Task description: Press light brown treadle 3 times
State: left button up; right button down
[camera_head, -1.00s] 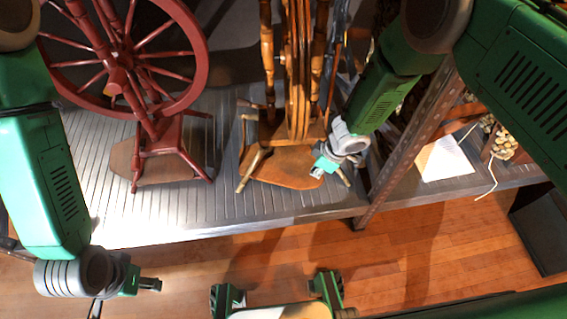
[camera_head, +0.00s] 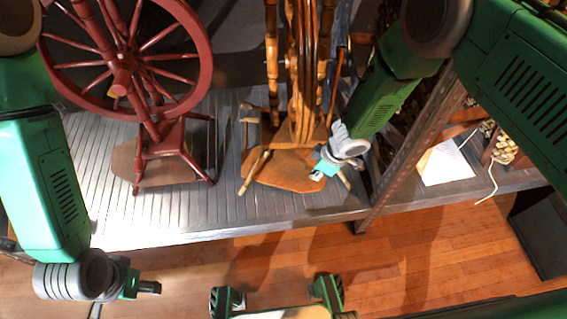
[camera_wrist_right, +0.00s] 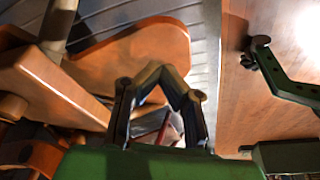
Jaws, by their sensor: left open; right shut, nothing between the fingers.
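The light brown spinning wheel stands on the grey slatted platform in the middle of the head view. Its flat light brown treadle (camera_head: 283,178) lies low at its base, near the platform's front edge. It also shows in the right wrist view (camera_wrist_right: 130,55), behind my fingertips. My right gripper (camera_head: 318,175) points down at the treadle's right end. It is shut and empty, its tips (camera_wrist_right: 163,72) overlapping the treadle in the wrist view. I cannot tell whether they touch it. My left gripper (camera_head: 152,287) is open and empty, in front of the platform and away from the treadle.
A dark red spinning wheel (camera_head: 124,76) with a brown treadle (camera_head: 160,173) stands left on the platform (camera_head: 100,215). A metal post (camera_head: 395,168) rises just right of my right gripper. White paper (camera_head: 444,163) lies on the shelf beyond. Wooden floor in front is mostly clear.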

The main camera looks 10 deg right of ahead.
jog(key=shift+d+f, duration=0.2)
